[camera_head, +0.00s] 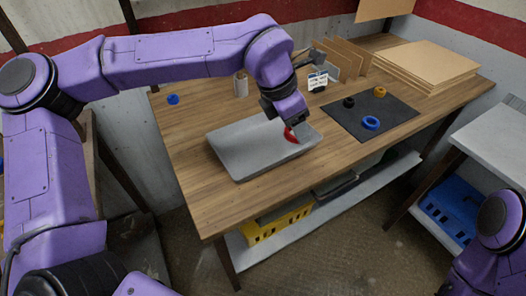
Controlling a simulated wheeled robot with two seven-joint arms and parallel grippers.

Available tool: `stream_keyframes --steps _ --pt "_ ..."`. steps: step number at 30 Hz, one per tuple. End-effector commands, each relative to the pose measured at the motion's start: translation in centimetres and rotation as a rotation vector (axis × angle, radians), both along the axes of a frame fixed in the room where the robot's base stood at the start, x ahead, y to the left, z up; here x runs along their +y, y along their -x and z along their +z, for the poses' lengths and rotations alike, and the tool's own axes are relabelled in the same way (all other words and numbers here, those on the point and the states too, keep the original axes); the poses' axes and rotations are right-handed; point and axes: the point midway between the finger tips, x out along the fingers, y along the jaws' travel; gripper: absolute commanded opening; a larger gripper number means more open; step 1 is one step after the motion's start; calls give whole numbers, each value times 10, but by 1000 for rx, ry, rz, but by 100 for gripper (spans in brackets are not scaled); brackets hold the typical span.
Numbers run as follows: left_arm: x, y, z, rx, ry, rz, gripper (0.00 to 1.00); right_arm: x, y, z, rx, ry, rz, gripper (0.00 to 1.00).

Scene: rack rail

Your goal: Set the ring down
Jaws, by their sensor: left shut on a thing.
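My left gripper (294,130) is shut on a red ring (289,135), and its fingers hide part of the ring. The ring is at the right part of a flat grey tray (235,158) on the wooden table. I cannot tell whether the ring touches the tray or hangs just above it. A blue ring (371,123), a black ring (349,102) and a yellow ring (380,92) lie on a dark mat (345,123) to the right. Another blue ring (172,99) lies at the table's back left. My right gripper is out of view.
A cylinder (241,84) stands behind the tray. A small white label (317,81) and upright brown panels (348,58) stand behind the mat. Flat brown sheets (428,63) are stacked at the back right. The table's front left is clear. Yellow (275,225) and blue (452,205) crates sit on lower shelves.

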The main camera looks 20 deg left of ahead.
Motion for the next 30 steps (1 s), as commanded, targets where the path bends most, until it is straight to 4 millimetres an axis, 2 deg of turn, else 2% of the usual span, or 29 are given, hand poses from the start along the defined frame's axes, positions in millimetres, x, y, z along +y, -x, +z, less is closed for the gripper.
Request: stream_keyframes --steps 1,6,9,12,14,22,27,30 --pt "-9 -2 -4 -5 -4 121 25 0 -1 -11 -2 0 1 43" --pt "-33 -4 3 -1 3 546 25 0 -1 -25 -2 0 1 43" --pt "-42 -4 7 3 6 714 25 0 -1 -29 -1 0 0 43" --pt "-42 -6 9 7 9 798 25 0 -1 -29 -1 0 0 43" --pt "-35 -12 7 11 11 814 25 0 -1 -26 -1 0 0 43" --pt "25 -62 -25 15 11 814 25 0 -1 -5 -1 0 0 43" --pt "47 -81 -64 14 8 809 25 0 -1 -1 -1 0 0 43" --pt "53 -87 -75 13 10 808 25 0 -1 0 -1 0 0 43"
